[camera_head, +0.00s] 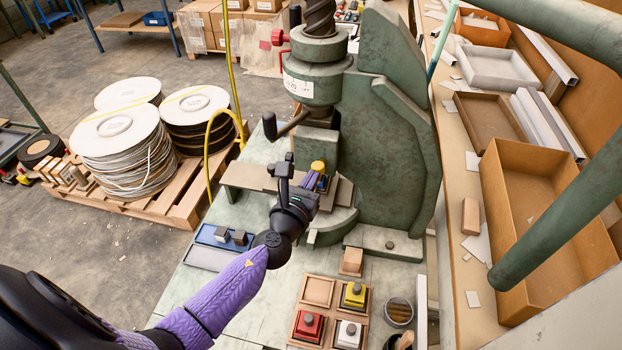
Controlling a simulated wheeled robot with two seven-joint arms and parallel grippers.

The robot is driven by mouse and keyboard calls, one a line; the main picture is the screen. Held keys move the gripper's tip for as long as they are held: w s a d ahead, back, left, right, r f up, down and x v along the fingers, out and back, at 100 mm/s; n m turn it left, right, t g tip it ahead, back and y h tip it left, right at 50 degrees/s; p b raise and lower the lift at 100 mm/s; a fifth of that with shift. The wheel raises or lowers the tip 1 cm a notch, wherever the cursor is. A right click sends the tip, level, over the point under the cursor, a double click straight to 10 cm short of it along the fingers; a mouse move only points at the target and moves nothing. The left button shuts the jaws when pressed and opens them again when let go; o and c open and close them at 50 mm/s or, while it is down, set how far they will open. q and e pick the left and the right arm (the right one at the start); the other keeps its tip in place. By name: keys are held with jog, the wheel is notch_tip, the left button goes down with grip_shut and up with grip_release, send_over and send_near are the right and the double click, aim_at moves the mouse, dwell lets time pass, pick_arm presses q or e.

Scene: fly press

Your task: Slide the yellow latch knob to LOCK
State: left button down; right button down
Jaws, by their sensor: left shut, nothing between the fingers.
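The yellow latch knob (318,166) is a small round knob low on the front of the green fly press (385,150), just above the press bed. My left gripper (311,180) reaches in from the lower left on a purple arm. Its fingers are shut and empty, with the tips just below the knob. I cannot tell whether they touch it. Small blue and red parts show beside the fingertips. The gripper hides part of the latch area, and no LOCK marking can be read. My right gripper is not in view.
The press ram (312,80) and a dark handle (287,125) stand above the gripper. A blue tray (212,239) lies at the left. Red, yellow and white button blocks (308,327) stand in front. Green bars (555,205) cross the right side.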

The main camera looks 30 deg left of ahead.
aim_at(319, 166)
pick_arm(q)
jog(key=shift+w, duration=0.15)
jog(key=shift+w+a, duration=0.2)
jog(key=shift+w, duration=0.3)
jog(key=shift+w+a, duration=0.15)
jog(key=shift+w, duration=0.35)
jog(key=shift+r, duration=0.1)
